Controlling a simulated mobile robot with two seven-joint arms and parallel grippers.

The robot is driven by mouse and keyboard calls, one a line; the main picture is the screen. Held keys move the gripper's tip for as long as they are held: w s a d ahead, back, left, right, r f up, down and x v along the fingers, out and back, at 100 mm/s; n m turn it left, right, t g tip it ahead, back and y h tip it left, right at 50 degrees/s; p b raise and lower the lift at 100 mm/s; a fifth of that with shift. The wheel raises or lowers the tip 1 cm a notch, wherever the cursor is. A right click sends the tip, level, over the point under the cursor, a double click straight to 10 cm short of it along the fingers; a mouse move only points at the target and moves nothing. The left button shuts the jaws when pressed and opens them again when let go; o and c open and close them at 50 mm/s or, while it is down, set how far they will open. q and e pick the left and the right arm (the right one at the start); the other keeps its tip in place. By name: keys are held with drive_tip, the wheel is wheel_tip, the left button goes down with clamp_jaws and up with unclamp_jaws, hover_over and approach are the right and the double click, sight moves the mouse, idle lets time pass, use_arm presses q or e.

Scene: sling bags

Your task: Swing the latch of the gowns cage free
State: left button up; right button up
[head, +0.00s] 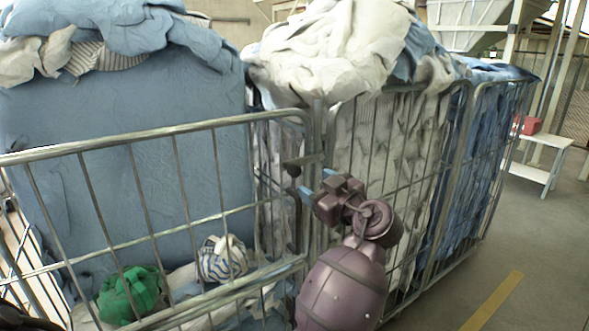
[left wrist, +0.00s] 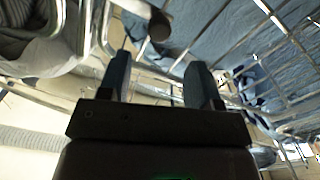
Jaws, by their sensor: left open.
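A latch with a dark round knob (head: 293,169) sits at the upper corner post of the front-left wire cage (head: 150,133), where it meets the neighbouring cage. The knob also shows in the left wrist view (left wrist: 159,28), beyond the fingertips. I see no label telling which cage holds gowns. My left gripper (head: 317,183) is open, with its blue fingertips just right of and slightly below the knob. The left wrist view shows the two fingers (left wrist: 158,68) apart with nothing between them. Whether a finger touches the latch I cannot tell. My right gripper is not in view.
The front-left cage holds blue cloth, a green bundle (head: 130,294) and a striped bundle (head: 222,258). The neighbouring cage (head: 330,180) is heaped with pale cloth (head: 330,45). A white bench (head: 537,160) with a red box (head: 527,125) stands at right. The floor (head: 545,255) there is clear.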

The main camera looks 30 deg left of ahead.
sight(297, 173)
use_arm(q)
drive_tip(key=p+x, duration=0.2)
drive_tip(key=x, duration=0.7)
drive_tip(key=shift+c, duration=0.5)
clamp_jaws()
